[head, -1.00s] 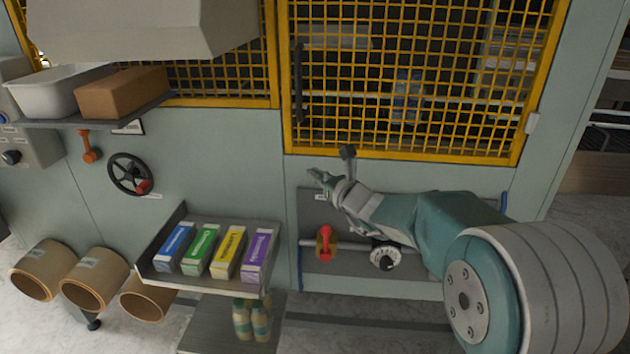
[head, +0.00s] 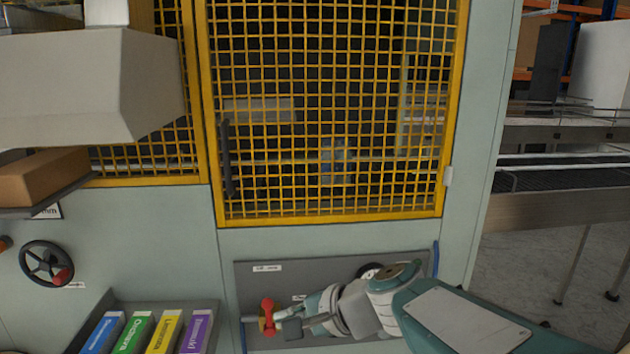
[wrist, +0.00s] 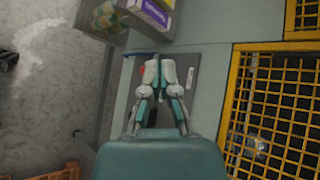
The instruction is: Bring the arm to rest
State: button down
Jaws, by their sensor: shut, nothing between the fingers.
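My arm reaches in from the lower right in the head view. My gripper (head: 283,315) is low in front of the grey panel (head: 250,285), pointing left. It appears right beside the red lever (head: 268,311) in the picture; I cannot tell whether they touch. In the wrist view my gripper (wrist: 161,68) has its fingertips together with nothing between them. A bit of the red lever (wrist: 142,70) shows at its left. The dial (head: 370,271) on the panel is mostly hidden behind my arm.
A yellow mesh door (head: 330,218) with a dark handle (head: 226,158) is above the panel. A shelf of coloured cartons (head: 163,330) stands at lower left, near a handwheel (head: 47,264). A conveyor (head: 560,211) is at right, with open floor below.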

jog(key=s+d+f+n+h, duration=0.2)
jog(key=s+d+n+h, duration=0.2)
jog(key=s+d, duration=0.3)
jog(key=s+d+f+n+h, duration=0.3)
jog(key=s+d+n+h, duration=0.2)
jog(key=d, duration=0.8)
jog(key=shift+s+f+n+t+h, duration=0.25)
jog(key=shift+s+h, duration=0.55)
jog(key=shift+s, duration=0.4)
jog(key=shift+a, duration=0.1)
